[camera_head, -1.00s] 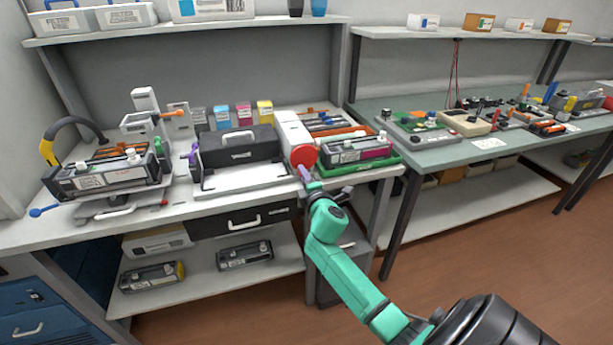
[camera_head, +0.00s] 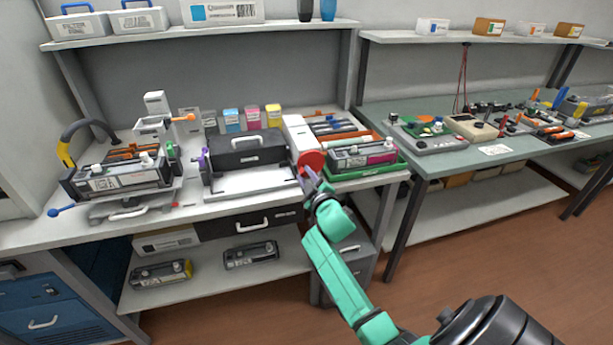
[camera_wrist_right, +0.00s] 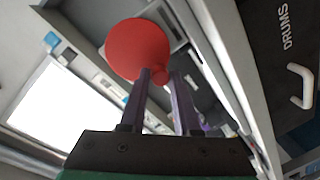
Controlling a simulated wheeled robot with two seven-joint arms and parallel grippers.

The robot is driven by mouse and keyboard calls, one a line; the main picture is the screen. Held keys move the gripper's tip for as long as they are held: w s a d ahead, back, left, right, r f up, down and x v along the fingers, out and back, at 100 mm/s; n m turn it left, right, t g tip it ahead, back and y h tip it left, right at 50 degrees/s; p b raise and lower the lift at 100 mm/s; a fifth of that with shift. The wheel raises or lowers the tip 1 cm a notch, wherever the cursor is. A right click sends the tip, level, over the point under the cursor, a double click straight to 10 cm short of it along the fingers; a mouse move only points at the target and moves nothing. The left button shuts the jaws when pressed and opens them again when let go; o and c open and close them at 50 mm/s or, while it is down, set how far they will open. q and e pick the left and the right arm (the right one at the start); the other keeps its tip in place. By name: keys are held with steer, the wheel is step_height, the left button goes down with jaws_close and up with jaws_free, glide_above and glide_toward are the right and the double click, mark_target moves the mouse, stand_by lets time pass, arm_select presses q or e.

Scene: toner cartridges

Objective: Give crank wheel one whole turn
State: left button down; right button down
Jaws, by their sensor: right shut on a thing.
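The red crank wheel (camera_head: 312,160) is on the front of a white upright housing (camera_head: 296,138) on the left bench. My right gripper (camera_head: 311,180) reaches up to the wheel from the front, its purple fingers at the lower part of the disc. In the right wrist view, the red disc (camera_wrist_right: 138,48) fills the upper middle, and the gripper (camera_wrist_right: 160,75) is shut on the small red knob at the disc's lower right edge. The fingers partly hide the knob. My left gripper is in no view.
Left of the wheel sits a black box machine (camera_head: 244,150) with a white tray. A green tray (camera_head: 372,172) with a toner cartridge (camera_head: 362,156) stands close on the right. Below is a drawer marked DRUMS (camera_wrist_right: 285,50). The floor in front is clear.

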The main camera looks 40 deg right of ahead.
steer(key=shift+m, duration=0.4)
steer(key=c, duration=0.6)
jaws_free()
steer(key=shift+r, duration=0.1)
steer(key=shift+c, duration=0.2)
steer(key=b+v, duration=0.1)
steer(key=v, duration=1.3)
steer(key=shift+s, duration=0.3)
